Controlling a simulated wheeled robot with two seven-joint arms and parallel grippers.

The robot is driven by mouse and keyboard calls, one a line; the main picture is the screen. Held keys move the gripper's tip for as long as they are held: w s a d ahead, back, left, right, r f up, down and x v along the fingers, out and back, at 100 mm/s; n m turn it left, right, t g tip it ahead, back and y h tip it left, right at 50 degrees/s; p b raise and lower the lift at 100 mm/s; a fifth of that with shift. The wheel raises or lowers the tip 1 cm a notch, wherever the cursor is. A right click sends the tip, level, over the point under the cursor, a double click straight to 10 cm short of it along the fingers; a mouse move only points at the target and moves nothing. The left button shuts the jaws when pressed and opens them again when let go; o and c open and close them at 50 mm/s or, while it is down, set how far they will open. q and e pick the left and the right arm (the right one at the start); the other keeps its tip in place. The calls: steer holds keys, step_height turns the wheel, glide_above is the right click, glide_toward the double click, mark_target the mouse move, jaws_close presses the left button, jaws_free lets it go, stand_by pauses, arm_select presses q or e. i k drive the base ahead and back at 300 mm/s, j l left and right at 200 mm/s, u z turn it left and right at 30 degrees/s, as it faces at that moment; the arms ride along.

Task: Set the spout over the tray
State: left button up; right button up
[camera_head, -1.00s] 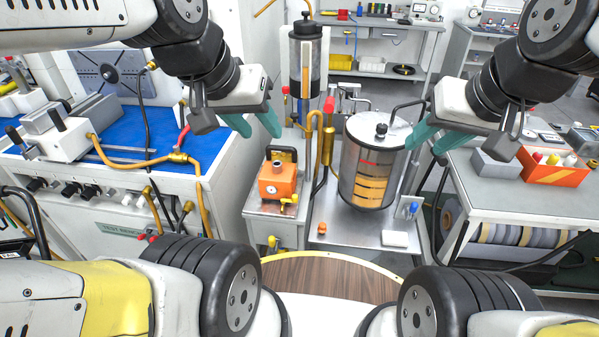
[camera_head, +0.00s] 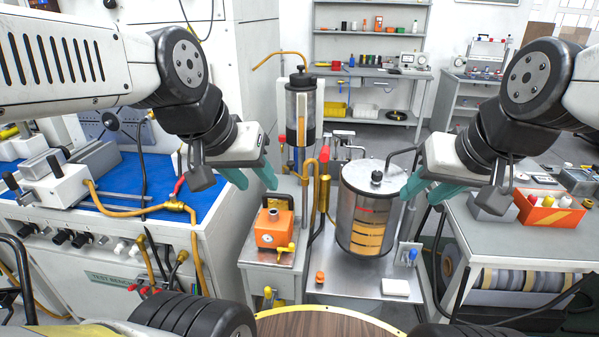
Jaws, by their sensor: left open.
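A thin brass tube (camera_head: 277,55), which looks like the spout, curves out to the left from the top of a dark-capped clear cylinder (camera_head: 301,105). Its open end points left and slightly down. A flat steel tray (camera_head: 345,289) lies below, under a steel drum with a window (camera_head: 368,195). My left gripper (camera_head: 257,187) is open and empty, left of the cylinder and above the orange box unit (camera_head: 274,228). My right gripper (camera_head: 418,199) is open and empty, at the drum's right side in the picture; whether it touches the drum cannot be told.
A blue-topped test bench (camera_head: 145,190) with brass hoses stands at left. A grey table (camera_head: 520,240) with an orange bin (camera_head: 546,212) stands at right. Shelves (camera_head: 370,40) stand behind.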

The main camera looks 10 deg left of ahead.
mark_target(290, 163)
steer(key=i+l+u, duration=0.2)
steer(key=i, duration=0.25)
steer(key=i+l+u, duration=0.15)
steer(key=i+l, duration=0.15)
steer(key=i, duration=0.15)
